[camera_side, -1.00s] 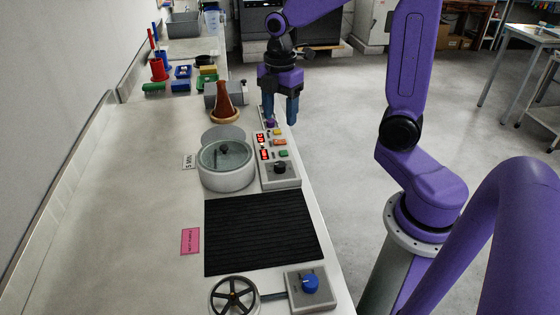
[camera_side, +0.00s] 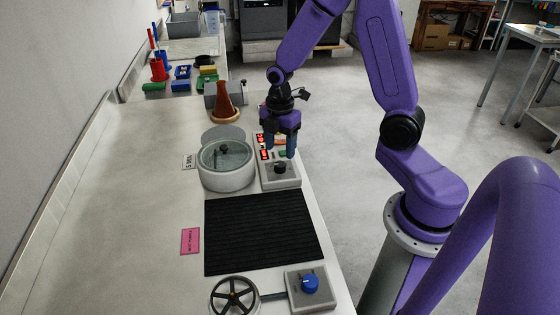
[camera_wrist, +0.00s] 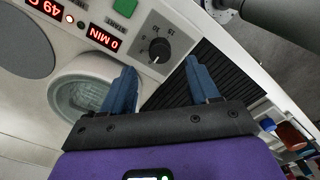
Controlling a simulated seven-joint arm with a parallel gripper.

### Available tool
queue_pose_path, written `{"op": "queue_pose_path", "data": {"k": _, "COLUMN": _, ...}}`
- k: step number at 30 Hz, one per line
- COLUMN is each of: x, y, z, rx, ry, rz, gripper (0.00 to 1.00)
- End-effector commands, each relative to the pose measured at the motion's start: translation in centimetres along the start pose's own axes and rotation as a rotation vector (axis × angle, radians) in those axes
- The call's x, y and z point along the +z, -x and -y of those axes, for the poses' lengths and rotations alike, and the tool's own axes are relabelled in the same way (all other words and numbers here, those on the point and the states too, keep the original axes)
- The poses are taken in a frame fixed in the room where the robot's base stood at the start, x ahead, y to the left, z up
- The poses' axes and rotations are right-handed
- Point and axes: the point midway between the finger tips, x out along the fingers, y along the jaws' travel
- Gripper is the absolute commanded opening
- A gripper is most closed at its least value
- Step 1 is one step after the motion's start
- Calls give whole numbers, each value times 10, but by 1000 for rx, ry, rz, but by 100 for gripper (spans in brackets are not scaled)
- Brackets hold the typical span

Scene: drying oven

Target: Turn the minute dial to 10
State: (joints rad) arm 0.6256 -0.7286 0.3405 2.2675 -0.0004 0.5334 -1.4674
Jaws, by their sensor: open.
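The minute dial is a black knob (camera_side: 280,167) at the near end of the grey control panel (camera_side: 292,181). In the wrist view the dial (camera_wrist: 154,49) lies just ahead of my fingertips, between them, with numbers printed around it. The red display (camera_wrist: 104,39) reads "0 MIN". My gripper (camera_side: 281,151) is above the panel, close to the dial and pointing down. Its blue fingers, also seen in the wrist view (camera_wrist: 162,68), are apart and empty. In the side view they cover part of the panel's buttons.
The round pot with a glass lid (camera_side: 226,165) stands directly left of the panel. A black ribbed mat (camera_side: 262,232) lies in front. A blue knob box (camera_side: 311,286) and a handwheel (camera_side: 235,296) are at the near edge. A brown cone (camera_side: 223,97) stands behind.

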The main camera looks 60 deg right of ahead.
Motion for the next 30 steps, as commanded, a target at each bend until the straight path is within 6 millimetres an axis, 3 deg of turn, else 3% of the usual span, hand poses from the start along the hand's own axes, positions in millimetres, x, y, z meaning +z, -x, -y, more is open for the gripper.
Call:
{"op": "queue_pose_path", "data": {"k": 6, "x": 0, "y": -32, "z": 2, "rx": -6, "ry": 0, "rz": 1, "gripper": 60}}
{"op": "queue_pose_path", "data": {"k": 12, "x": 0, "y": -50, "z": 0, "rx": -3, "ry": 1, "rz": 0, "gripper": 60}}
{"op": "queue_pose_path", "data": {"k": 25, "x": 0, "y": -57, "z": 0, "rx": 0, "ry": 0, "rz": 0, "gripper": 60}}
{"op": "queue_pose_path", "data": {"k": 26, "x": 0, "y": -57, "z": 0, "rx": 0, "ry": 0, "rz": 0, "gripper": 57}}
{"op": "queue_pose_path", "data": {"k": 30, "x": 0, "y": -57, "z": 0, "rx": 0, "ry": 0, "rz": 0, "gripper": 11}}
